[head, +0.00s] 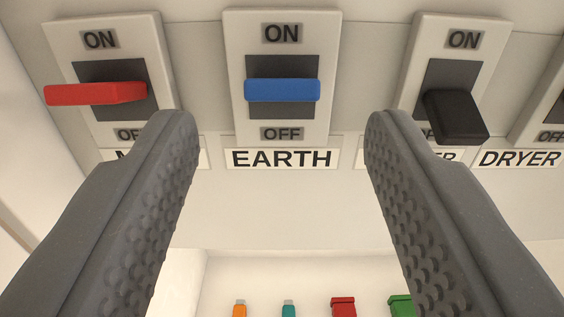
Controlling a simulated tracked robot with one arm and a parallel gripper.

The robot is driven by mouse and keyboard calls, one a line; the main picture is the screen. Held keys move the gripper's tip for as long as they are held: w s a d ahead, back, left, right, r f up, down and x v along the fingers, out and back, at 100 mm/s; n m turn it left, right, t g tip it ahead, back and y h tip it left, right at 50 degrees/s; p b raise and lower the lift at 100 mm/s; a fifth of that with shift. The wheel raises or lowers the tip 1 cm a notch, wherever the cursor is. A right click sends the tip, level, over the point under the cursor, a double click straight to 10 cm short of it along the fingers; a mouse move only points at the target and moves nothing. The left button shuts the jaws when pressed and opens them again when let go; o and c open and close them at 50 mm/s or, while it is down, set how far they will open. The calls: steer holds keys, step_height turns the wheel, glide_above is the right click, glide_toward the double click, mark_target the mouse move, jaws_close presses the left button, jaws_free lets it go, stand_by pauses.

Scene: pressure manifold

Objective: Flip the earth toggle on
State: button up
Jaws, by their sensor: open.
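The earth toggle is a blue lever (282,90) on a white switch plate (330,60) in the upper middle of the head view. The plate has an ON mark above and an OFF mark below, with an EARTH label (282,158) under it. The lever sticks out toward me across the dark slot, and its exact setting is hard to tell from this angle. My gripper (275,125) is open and empty, its two grey fingers spread wide. The fingertips appear below the lever, one to each side, apart from it.
A red lever (95,94) is on the switch to the left. A black lever (456,116) is on the switch to the right, above a partly hidden label. A DRYER label (520,158) is further right. Small coloured items, including a red one (343,307), show below.

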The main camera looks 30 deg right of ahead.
steer(key=v, duration=0.9)
steer(key=shift+s+a, duration=0.15)
steer(key=shift+s, duration=0.1)
